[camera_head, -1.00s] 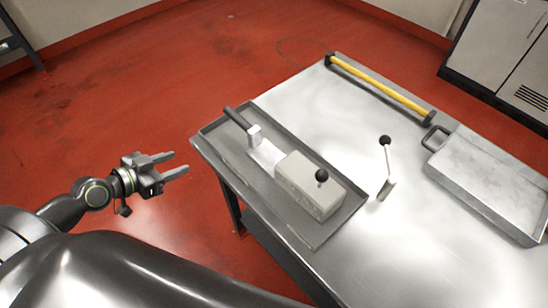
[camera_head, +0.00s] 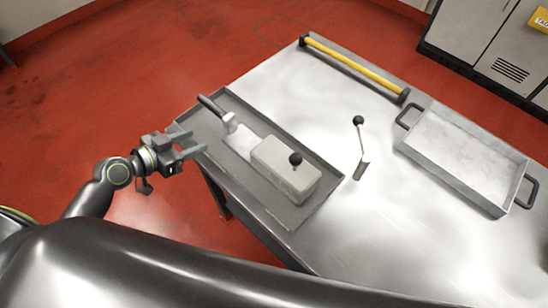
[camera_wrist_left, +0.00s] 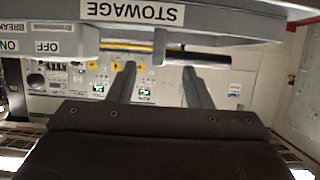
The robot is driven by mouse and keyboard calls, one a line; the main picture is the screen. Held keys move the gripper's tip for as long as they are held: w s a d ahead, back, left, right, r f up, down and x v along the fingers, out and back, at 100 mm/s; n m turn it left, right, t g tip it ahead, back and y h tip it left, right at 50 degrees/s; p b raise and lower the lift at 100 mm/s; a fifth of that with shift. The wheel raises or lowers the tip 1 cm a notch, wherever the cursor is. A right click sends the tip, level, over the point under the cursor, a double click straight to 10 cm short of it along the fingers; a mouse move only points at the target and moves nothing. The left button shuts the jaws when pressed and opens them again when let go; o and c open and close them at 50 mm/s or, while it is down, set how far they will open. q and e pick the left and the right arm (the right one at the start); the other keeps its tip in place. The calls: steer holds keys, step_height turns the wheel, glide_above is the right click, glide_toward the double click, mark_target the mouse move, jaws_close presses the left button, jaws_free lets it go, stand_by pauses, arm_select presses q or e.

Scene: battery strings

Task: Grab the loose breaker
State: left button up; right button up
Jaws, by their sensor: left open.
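A beige box with a black knob (camera_head: 284,168) lies in a shallow grey tray (camera_head: 318,222) at the table's left side; it looks like the loose breaker. A bright metal plate (camera_head: 240,138) and a black handle (camera_head: 211,106) extend from its far left end. My left gripper (camera_head: 197,143) is open and empty at the tray's left edge, apart from the box and handle. In the left wrist view its two fingers (camera_wrist_left: 158,82) are spread below a grey edge with an upside-down STOWAGE label (camera_wrist_left: 132,11). My right gripper is not in view.
A small lever with a black knob (camera_head: 360,145) stands on the metal table (camera_head: 400,245). A yellow bar (camera_head: 352,68) runs along the back edge. An empty metal tray with handles (camera_head: 465,160) sits at right. Grey cabinets (camera_head: 490,45) stand behind; red floor is clear at left.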

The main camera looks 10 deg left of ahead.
mark_target(225, 128)
arm_select(q)
steer(key=x, duration=0.4)
steer(key=shift+w+d+f+p, duration=0.1)
steer(key=shift+w+d+p, duration=0.1)
steer(key=shift+p, duration=0.2)
steer(key=p+x, duration=0.1)
steer(key=x, duration=0.3)
steer(key=shift+w+p, duration=0.25)
steer(key=shift+p, duration=0.15)
steer(key=shift+w+d+f, duration=0.2)
steer(key=shift+w+f, duration=0.05)
steer(key=shift+f, duration=0.05)
jaws_close()
steer(key=shift+r, duration=0.15)
